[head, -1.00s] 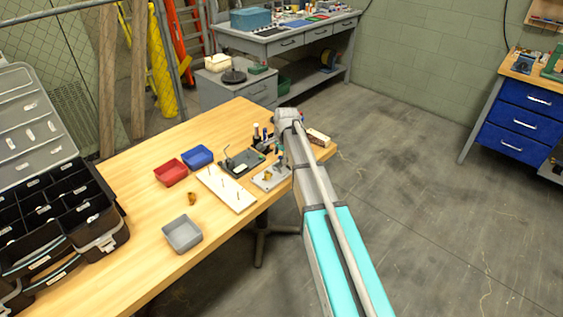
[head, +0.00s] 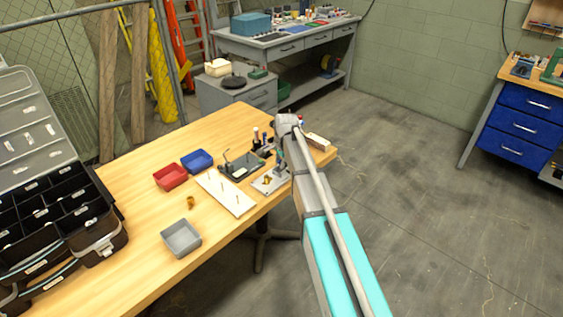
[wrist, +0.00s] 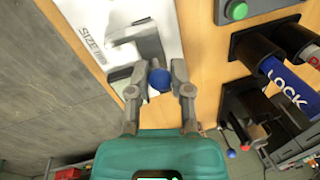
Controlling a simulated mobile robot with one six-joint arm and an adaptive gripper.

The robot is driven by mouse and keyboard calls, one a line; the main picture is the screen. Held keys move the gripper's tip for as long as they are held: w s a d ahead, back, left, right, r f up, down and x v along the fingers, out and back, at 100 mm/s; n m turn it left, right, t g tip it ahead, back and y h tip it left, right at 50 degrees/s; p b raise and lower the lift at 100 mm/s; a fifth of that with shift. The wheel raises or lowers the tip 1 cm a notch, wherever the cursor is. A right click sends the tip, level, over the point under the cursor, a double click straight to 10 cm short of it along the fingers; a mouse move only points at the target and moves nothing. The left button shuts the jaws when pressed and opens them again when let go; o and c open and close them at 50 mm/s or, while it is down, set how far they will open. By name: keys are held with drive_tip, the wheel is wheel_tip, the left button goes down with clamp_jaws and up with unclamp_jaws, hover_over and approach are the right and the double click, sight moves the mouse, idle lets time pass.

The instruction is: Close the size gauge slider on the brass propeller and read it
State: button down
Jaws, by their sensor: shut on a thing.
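The size gauge (head: 259,188) is a pale plate near the right edge of the wooden table; its face with "SIZE" lettering shows in the wrist view (wrist: 98,18). A small brass piece, apparently the propeller (head: 267,180), sits on the gauge in the head view. I cannot make it out in the wrist view. The grey slider (wrist: 145,40) has a blue knob (wrist: 160,80). My gripper (wrist: 162,73) is shut on this knob, a finger on each side. The gap between slider and propeller is hidden, and no reading is legible.
A black fixture with a green button (wrist: 236,11) and a blue "LOCK" handle (wrist: 290,84) are close right of my gripper. A white pegged board (head: 224,192), red bin (head: 170,177), blue bin (head: 197,161), grey bin (head: 181,238) and another brass piece (head: 191,203) are on the table.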

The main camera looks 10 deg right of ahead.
drive_tip(key=shift+a, duration=0.1)
drive_tip(key=shift+s+a, duration=0.55)
drive_tip(key=shift+a, duration=0.3)
drive_tip(key=c, duration=0.5)
unclamp_jaws()
drive_tip(key=shift+c, duration=0.2)
drive_tip(key=shift+d, duration=0.1)
